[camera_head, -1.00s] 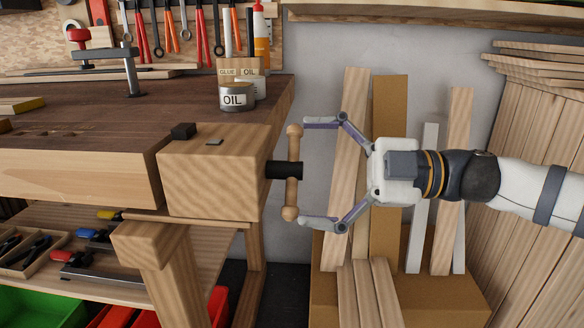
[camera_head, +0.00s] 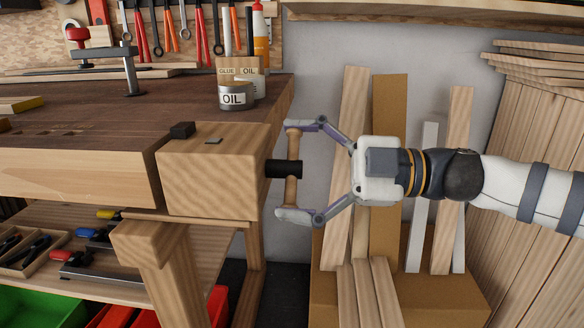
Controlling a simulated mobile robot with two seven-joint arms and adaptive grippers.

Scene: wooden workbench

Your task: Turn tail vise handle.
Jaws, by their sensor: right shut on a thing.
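The tail vise handle (camera_head: 291,184) is a wooden bar with knobbed ends. It stands upright through a black screw hub (camera_head: 282,169) on the right face of the wooden vise block (camera_head: 213,178), at the end of the workbench (camera_head: 80,176). My right gripper (camera_head: 291,170) comes in from the right. My left gripper is not in view.
Oil and glue cans (camera_head: 236,97) stand on the bench's back right corner. A hold-down clamp (camera_head: 128,65) rises from the benchtop. Boards (camera_head: 389,150) lean against the wall behind my right arm. Tools lie on the lower shelf.

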